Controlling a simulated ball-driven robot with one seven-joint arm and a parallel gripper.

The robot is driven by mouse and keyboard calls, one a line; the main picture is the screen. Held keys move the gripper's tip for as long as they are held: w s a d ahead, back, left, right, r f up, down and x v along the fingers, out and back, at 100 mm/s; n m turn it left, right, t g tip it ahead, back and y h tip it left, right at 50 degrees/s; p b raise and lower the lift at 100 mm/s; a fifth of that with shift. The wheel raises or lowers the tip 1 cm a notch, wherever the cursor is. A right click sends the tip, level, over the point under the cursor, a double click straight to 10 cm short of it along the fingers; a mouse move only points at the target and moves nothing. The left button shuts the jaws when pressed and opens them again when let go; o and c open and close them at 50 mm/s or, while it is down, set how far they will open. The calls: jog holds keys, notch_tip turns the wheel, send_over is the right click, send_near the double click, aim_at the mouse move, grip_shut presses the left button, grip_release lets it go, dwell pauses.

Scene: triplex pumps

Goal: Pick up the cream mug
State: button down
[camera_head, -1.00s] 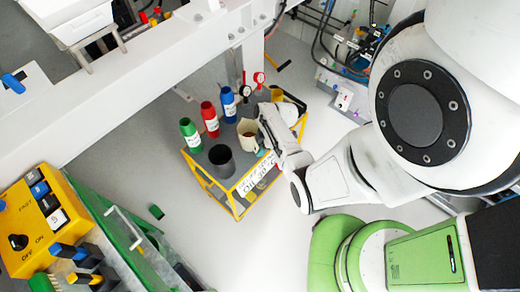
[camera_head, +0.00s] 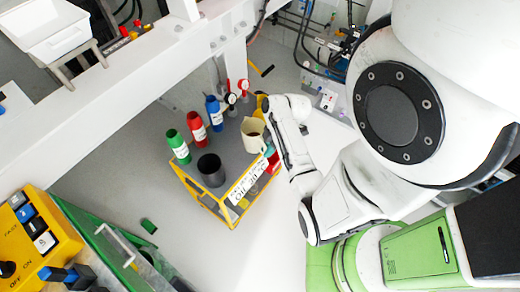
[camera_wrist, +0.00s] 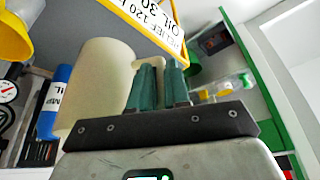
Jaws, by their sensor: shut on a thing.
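The cream mug (camera_head: 252,135) is at the right side of the yellow-framed cart top in the head view. It looks upright, and its dark opening faces up. My gripper (camera_head: 269,150) is at the mug's right side, partly hidden by my own wrist. In the wrist view, the mug (camera_wrist: 98,80) fills the left of the picture, with its handle (camera_wrist: 150,61) toward my green fingers. My gripper (camera_wrist: 160,78) is shut on the handle. The mug appears to be off the cart top, but the gap beneath it is hidden.
On the cart (camera_head: 235,160) stand a green bottle (camera_head: 178,146), a red bottle (camera_head: 196,128), a blue bottle (camera_head: 214,112) and a dark grey cup (camera_head: 211,169). Red and black gauges (camera_head: 243,86) stand behind. Floor is free in front of the cart.

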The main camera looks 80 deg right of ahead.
jog(key=s+a+r, duration=0.1)
jog(key=s+r, duration=0.2)
jog(key=s, duration=0.3)
jog(key=shift+s+a+b, duration=0.2)
jog(key=shift+a+b, duration=0.05)
jog(key=shift+b, duration=0.2)
dwell(0.9)
